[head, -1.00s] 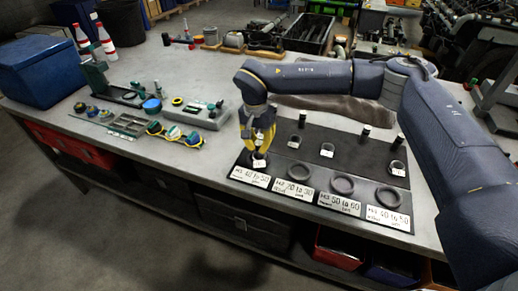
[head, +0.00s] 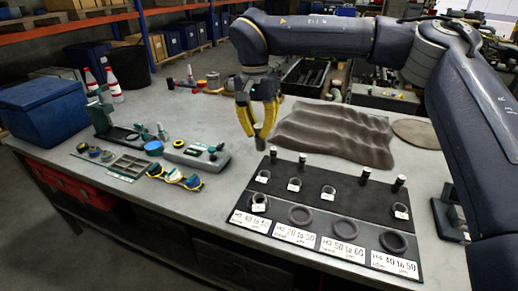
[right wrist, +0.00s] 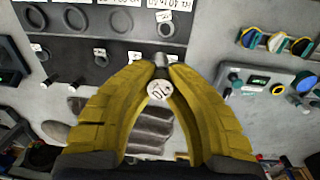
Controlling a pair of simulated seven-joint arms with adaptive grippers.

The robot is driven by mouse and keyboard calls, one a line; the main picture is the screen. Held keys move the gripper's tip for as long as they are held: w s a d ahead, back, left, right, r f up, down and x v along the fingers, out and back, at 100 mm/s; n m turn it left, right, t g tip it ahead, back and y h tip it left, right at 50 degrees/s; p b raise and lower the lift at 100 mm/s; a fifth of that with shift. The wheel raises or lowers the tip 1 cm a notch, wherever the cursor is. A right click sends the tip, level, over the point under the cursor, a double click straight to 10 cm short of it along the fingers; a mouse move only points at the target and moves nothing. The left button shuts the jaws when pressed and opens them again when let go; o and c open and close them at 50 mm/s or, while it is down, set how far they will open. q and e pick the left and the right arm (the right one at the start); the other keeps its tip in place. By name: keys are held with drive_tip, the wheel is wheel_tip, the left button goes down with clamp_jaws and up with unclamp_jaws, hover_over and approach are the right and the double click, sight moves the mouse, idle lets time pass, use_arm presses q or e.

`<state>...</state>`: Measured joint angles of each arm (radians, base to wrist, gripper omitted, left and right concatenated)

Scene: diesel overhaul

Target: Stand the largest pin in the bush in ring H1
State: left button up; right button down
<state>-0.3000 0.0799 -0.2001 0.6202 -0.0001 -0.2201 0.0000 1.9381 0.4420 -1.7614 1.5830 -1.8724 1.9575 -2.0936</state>
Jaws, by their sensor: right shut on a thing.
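My right gripper (head: 257,118) is shut on a dark grey pin (head: 260,130), held above the table behind the mat. In the right wrist view the pin's round, marked end (right wrist: 160,91) shows between the yellow fingers. A bush (head: 260,198) with a white tag sits at the leftmost ring of the front row; I cannot read which ring is H1. Several other pins stand at the back of the mat, among them one at the right (head: 399,182). My left gripper is not in view.
The black mat (head: 340,205) carries several tagged bushes, three empty-looking rings such as the middle one (head: 345,229), and white label plates. A crumpled brown cloth (head: 335,133) lies behind it. A grey-green gauge device (head: 197,154) and sorting tray stand to the left.

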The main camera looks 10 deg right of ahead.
sight(259, 126)
drive_tip(key=shift+r, duration=1.6)
drive_tip(key=shift+y, duration=0.4)
drive_tip(key=shift+w+d+f, duration=0.15)
drive_tip(key=shift+f, duration=4.25)
drive_tip(key=shift+w+d+f, duration=0.1)
drive_tip(key=shift+f, duration=4.35)
drive_tip(key=shift+w+d+f, duration=0.15)
drive_tip(key=shift+f, duration=4.25)
drive_tip(key=shift+f, duration=0.25)
drive_tip(key=c, duration=1.4)
unclamp_jaws()
drive_tip(key=shift+o, duration=0.2)
drive_tip(key=shift+r, duration=0.1)
